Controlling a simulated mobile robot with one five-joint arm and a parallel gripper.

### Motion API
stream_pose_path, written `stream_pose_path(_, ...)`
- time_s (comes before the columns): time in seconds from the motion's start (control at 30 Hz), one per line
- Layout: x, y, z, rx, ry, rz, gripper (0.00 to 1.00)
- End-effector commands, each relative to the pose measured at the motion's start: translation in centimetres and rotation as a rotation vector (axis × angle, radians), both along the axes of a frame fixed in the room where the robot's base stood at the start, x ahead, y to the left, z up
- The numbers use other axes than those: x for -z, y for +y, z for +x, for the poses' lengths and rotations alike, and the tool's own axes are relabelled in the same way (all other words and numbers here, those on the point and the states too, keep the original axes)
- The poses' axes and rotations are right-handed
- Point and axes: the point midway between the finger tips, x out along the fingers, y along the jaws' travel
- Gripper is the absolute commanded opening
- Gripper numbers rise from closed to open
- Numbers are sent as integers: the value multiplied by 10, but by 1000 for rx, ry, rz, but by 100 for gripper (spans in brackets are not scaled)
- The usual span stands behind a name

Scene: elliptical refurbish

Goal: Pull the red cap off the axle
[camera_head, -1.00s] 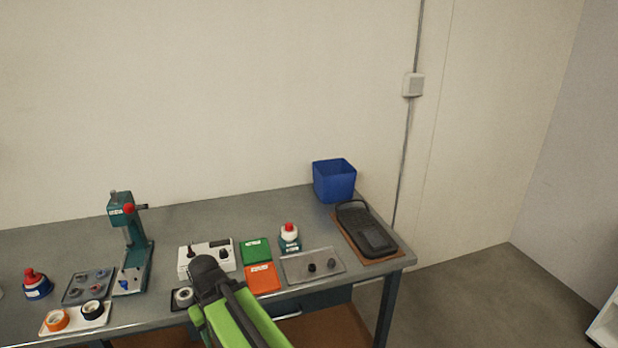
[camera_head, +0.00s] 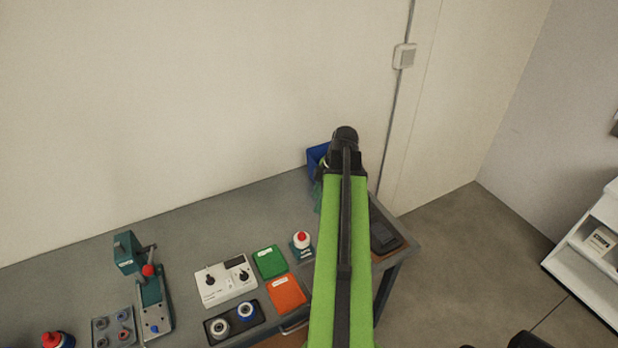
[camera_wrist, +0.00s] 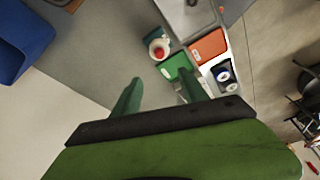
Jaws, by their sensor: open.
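Several red-topped items show, and I cannot tell for sure which red part is the cap on the axle. A small red cap (camera_head: 302,237) sits on a white round piece with a teal base, beside the green and orange pads. It also shows in the wrist view (camera_wrist: 159,52). A red knob (camera_head: 148,270) is on the teal press at left. A red top (camera_head: 52,340) sits on a blue piece at the lower left edge. My gripper (camera_wrist: 159,92) is open and empty, its two green fingers apart. It is above the bench, clear of the capped white piece.
A blue bin (camera_head: 316,157) stands at the back right, partly behind my arm; it also shows in the wrist view (camera_wrist: 22,38). A white control box (camera_head: 226,283) and green pad (camera_head: 270,262) are mid-bench.

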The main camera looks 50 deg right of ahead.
Motion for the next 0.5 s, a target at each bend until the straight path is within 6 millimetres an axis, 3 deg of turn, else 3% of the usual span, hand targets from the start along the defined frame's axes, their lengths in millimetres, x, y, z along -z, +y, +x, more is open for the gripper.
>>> stream_pose_path(0.27, 14, -2, -3, 7, -1, -1, 51)
stream_pose_path(0.5, 56, 4, 4, 9, -1, -1, 51)
